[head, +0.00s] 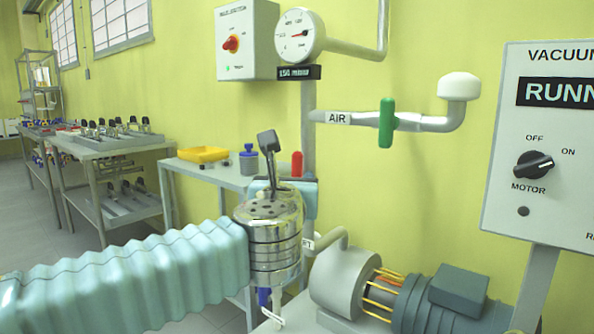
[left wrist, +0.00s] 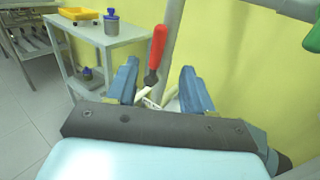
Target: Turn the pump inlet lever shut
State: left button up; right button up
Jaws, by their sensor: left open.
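The pump inlet lever has a red handle (head: 297,163) that shows just behind my left wrist in the head view. In the left wrist view the red handle (left wrist: 157,48) stands nearly upright, with a dark lower end. My left gripper (left wrist: 158,68) is open, with one blue finger on each side of the lever's lower end in that picture. I see no clear contact, and the depth between them is hard to tell. In the head view my left gripper (head: 310,196) is mostly hidden behind my wrist. The lever's valve body is hidden there. My right gripper is not in view.
A vertical pipe (head: 308,120) rises behind the lever to a gauge (head: 299,34). A green lever (head: 386,122) sits on the AIR branch. The pump (head: 348,280) and motor stand below right. A control box (head: 540,150) is at right. A bench (head: 225,178) holds a yellow tray (head: 203,154).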

aim_at(297, 165)
pick_arm(q)
jog(key=w+p, duration=0.1)
jog(key=w, duration=1)
jog(key=shift+w+d+p, duration=0.15)
jog(key=shift+w+p, duration=0.1)
jog(key=shift+p, duration=0.15)
grip_shut()
